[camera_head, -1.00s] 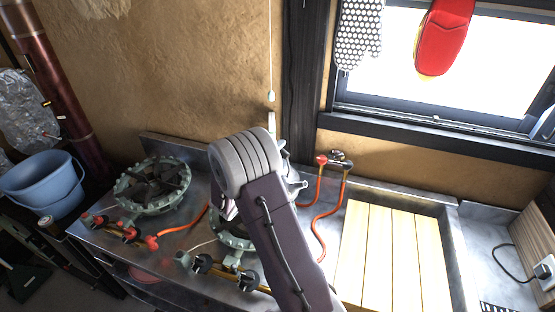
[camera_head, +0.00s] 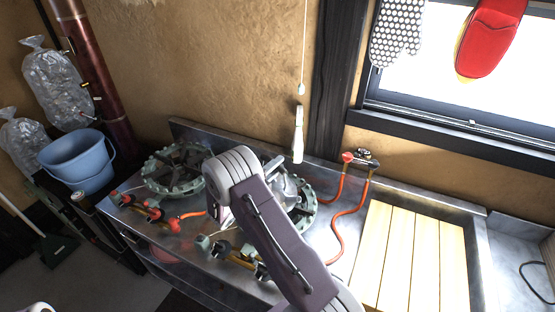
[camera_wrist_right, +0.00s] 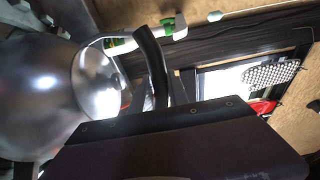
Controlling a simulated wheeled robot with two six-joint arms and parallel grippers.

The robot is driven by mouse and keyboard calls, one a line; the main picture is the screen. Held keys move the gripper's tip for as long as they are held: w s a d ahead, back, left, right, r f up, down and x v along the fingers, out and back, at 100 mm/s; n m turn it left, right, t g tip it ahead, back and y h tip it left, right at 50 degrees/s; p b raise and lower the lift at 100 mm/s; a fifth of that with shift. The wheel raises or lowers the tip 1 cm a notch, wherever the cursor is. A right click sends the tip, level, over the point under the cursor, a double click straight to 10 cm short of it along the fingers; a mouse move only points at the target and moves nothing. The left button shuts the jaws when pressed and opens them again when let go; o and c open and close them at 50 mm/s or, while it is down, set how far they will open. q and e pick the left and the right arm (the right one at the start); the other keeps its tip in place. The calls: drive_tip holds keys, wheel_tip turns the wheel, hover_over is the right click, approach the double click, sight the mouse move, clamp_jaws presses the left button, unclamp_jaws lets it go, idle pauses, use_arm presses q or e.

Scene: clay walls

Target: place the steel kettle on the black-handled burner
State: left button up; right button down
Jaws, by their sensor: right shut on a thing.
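The steel kettle (camera_head: 286,187) is mostly hidden behind my right arm in the head view, over or on the right-hand burner. Its shiny round body (camera_wrist_right: 45,90) fills the left of the right wrist view, with a black curved handle (camera_wrist_right: 153,62) beside it. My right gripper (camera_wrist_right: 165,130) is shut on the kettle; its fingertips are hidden. The black-handled burner (camera_head: 307,212) is a green ring stove with black knobs (camera_head: 222,248) in front. I cannot tell whether the kettle touches it.
A second green burner (camera_head: 160,183) with red knobs (camera_head: 172,225) stands to the left. Wooden slats (camera_head: 410,255) lie at right. A blue bucket (camera_head: 75,165) stands at far left.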

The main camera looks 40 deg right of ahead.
idle(0.3)
drive_tip(key=c, duration=1.3)
unclamp_jaws()
drive_tip(key=shift+s+a, duration=0.1)
